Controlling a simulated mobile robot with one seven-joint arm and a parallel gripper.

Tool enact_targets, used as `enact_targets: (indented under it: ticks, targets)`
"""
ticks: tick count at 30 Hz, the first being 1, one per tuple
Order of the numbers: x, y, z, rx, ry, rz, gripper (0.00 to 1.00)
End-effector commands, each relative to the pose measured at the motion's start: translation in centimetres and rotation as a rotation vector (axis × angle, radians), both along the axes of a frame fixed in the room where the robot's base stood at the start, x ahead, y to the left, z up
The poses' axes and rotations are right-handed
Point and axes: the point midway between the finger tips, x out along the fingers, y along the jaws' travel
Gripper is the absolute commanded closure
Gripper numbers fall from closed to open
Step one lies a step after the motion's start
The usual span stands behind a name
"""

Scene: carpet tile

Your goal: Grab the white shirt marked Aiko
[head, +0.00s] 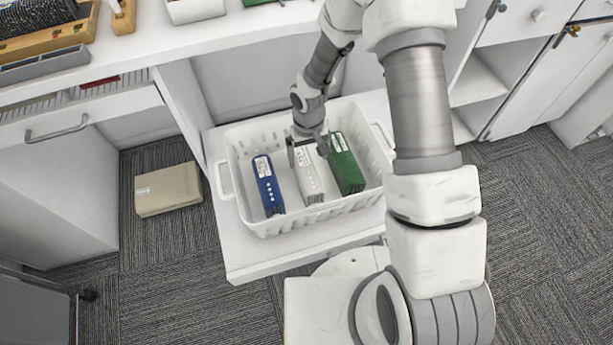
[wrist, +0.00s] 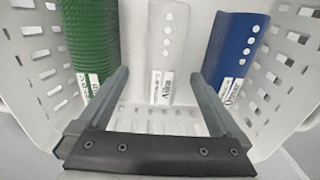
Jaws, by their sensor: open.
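The white shirt (head: 308,178) is folded into a narrow upright bundle in the middle of the white basket (head: 286,222). In the wrist view the white shirt (wrist: 167,45) carries a label reading Aiko. My gripper (head: 307,142) is over the white shirt's far end. In the wrist view my open gripper (wrist: 160,85) has one finger on each side of the white shirt's labelled end, and nothing is held. I cannot tell whether the fingers touch it. The arm hides part of its far end in the head view.
A blue shirt (head: 268,186) stands to the left in the basket and a green shirt (head: 346,164) to the right, each with a label. Narrow gaps separate them from the white one. The basket sits on a low white shelf (head: 250,262).

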Motion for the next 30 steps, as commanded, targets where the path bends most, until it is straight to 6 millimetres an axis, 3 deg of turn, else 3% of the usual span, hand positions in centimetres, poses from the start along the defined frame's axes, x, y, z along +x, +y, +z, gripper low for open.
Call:
enact_targets:
  ticks: [7, 15, 23, 30]
  targets:
    - [-0.1, 0.2, -1.5, 0.000, 0.000, 0.001, 0.00]
    - [-0.2, 0.6, -5.5, 0.001, 0.000, 0.001, 0.00]
    - [-0.1, 0.6, -5.7, 0.000, -0.001, 0.001, 0.00]
    - [-0.2, 0.5, -5.7, 0.000, -0.001, 0.000, 0.41]
